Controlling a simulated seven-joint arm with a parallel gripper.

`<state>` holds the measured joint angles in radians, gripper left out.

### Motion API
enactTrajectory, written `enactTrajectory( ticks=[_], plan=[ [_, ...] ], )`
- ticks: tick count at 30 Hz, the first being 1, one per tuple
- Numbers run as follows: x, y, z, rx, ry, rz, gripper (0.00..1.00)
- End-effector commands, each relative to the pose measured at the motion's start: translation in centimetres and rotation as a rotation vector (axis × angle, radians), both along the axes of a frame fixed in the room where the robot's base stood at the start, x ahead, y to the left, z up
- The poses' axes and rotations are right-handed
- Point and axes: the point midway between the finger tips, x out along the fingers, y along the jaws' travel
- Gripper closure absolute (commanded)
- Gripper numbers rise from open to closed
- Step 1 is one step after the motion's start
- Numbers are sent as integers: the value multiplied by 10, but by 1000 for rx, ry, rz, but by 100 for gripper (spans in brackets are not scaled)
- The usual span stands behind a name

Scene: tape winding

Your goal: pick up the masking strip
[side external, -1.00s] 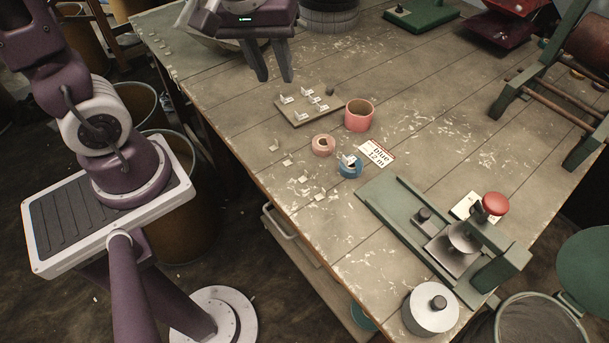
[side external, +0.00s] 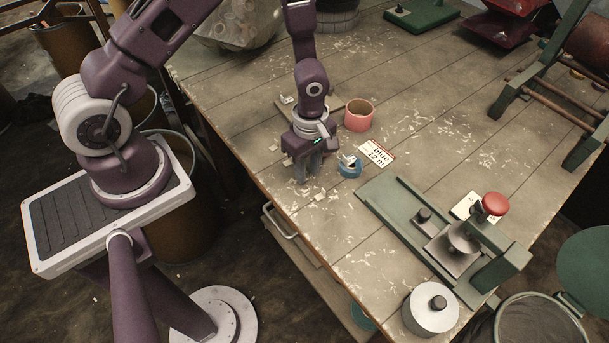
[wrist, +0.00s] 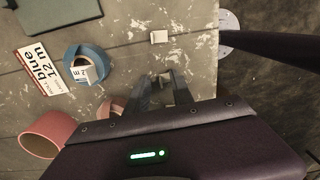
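Small off-white pieces lie in a row along the table's near edge; which of them is the masking strip I cannot tell. One piece (side external: 320,197) lies just in front of my gripper (side external: 308,180); a pale piece also shows in the wrist view (wrist: 159,36), beyond the fingertips. My gripper points down, low over this row, left of the blue tape roll (side external: 350,169). In the wrist view my gripper (wrist: 164,76) has its two fingers apart. The fingers and arm hide some pieces; I see nothing clearly held.
The blue roll (wrist: 84,66) carries a white tag and stands close to the fingers. A larger pink-red roll (side external: 359,114) and a "blue 12 m" card (side external: 376,154) lie further back. The table edge is close.

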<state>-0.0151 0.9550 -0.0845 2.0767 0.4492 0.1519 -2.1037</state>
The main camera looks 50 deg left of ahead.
Motion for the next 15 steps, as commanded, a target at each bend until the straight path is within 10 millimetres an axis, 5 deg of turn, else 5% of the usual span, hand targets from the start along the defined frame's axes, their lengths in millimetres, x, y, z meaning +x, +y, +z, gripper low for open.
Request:
enactTrajectory(
  ticks=[4,9,15],
  plan=[
    [0,0,0,0,0,0,72],
    [0,0,1,1,0,0,100],
    [0,0,1,1,0,0,100]
  ],
)
